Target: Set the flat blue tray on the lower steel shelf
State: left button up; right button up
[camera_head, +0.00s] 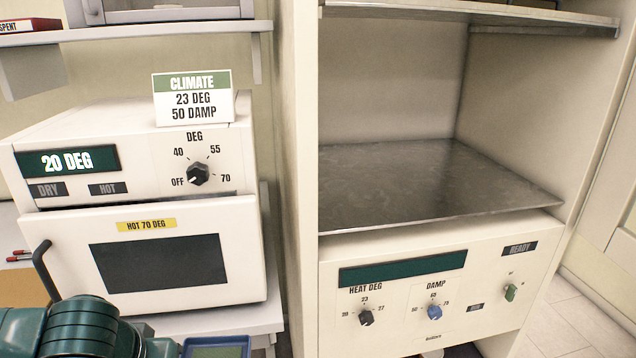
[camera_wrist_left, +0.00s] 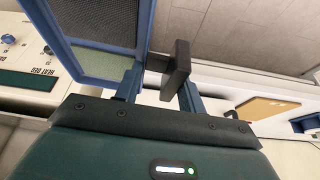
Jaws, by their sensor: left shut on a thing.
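The flat blue tray (camera_head: 216,341) shows only partly at the bottom edge of the head view, in front of the white cabinet and low. The left wrist view shows its blue rim and dark mesh-like surface (camera_wrist_left: 105,25). My left gripper (camera_wrist_left: 158,82) is shut on the tray's edge; in the head view its fingers are mostly out of frame. The lower steel shelf (camera_head: 425,190) is a bare grey plate inside the open white cabinet, above and to the right of the tray. My right gripper is not in view.
An upper steel shelf (camera_head: 480,14) spans above the lower one. The cabinet's left side wall (camera_head: 302,180) stands between the tray and the shelf opening. A control panel (camera_head: 430,290) with knobs sits below the shelf. A white oven (camera_head: 150,260) stands left.

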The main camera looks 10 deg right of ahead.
aim_at(450, 189)
jog(key=l+z, duration=0.2)
jog(key=z, duration=0.25)
jog(key=i+l+z, duration=0.15)
jog(key=z, duration=0.3)
jog(key=i+l, duration=0.3)
jog(key=l, duration=0.15)
jog(key=i+l, duration=0.3)
jog(key=l, duration=0.1)
